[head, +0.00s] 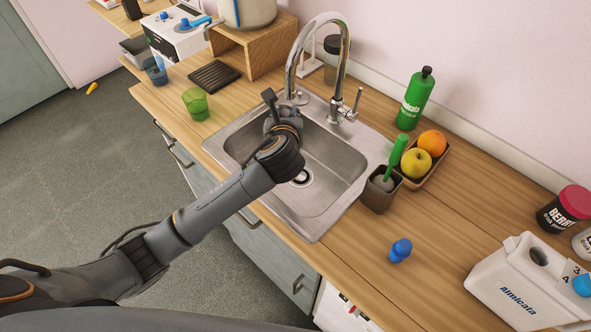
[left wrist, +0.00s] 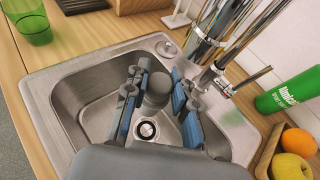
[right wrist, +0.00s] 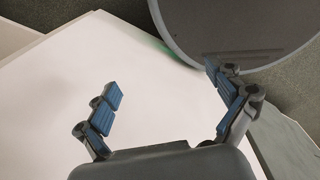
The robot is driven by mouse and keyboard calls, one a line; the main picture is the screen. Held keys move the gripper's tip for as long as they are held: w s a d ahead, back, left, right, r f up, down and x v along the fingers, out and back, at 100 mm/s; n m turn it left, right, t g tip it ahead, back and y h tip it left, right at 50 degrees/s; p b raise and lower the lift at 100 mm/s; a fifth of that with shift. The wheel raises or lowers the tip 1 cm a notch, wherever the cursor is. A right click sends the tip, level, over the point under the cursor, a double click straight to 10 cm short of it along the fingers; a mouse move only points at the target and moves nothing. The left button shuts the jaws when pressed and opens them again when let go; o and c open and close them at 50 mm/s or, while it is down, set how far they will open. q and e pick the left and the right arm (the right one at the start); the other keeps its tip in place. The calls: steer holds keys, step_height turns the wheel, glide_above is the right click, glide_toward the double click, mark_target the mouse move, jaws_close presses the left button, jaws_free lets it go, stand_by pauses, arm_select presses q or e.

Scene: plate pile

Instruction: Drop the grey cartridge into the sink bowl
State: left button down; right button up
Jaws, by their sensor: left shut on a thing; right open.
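The steel sink bowl (head: 325,178) is set in the wooden counter, and it also shows in the left wrist view (left wrist: 92,110) with its drain. My left gripper (head: 279,112) is over the bowl, towards its back-left part near the tap. In the left wrist view the blue-padded fingers of my left gripper (left wrist: 158,76) are shut on the grey cartridge (left wrist: 158,90), a rounded grey piece above the drain. In the head view my gripper and wrist largely hide it. My right gripper (right wrist: 166,97) is open and empty in the right wrist view.
A chrome tap (head: 341,60) arches beside my left gripper. A green cup (head: 195,103) stands left of the sink. A brush holder (head: 380,190), fruit tray (head: 441,165) and green bottle (head: 414,98) stand right of it. A white jug (head: 515,285) is farther right.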

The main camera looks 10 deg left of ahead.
arm_select(q)
steer(key=f+b, duration=0.4)
steer(key=b, duration=0.1)
steer(key=shift+w+f+b, duration=0.2)
steer(key=shift+f+b, duration=0.15)
steer(key=shift+f, duration=0.05)
steer(key=shift+f+b, duration=0.25)
steer(key=shift+b, duration=0.35)
steer(key=c, duration=1)
jaws_free()
steer(key=shift+s, duration=0.1)
steer(key=v, duration=1.2)
steer(key=shift+a+r, duration=0.1)
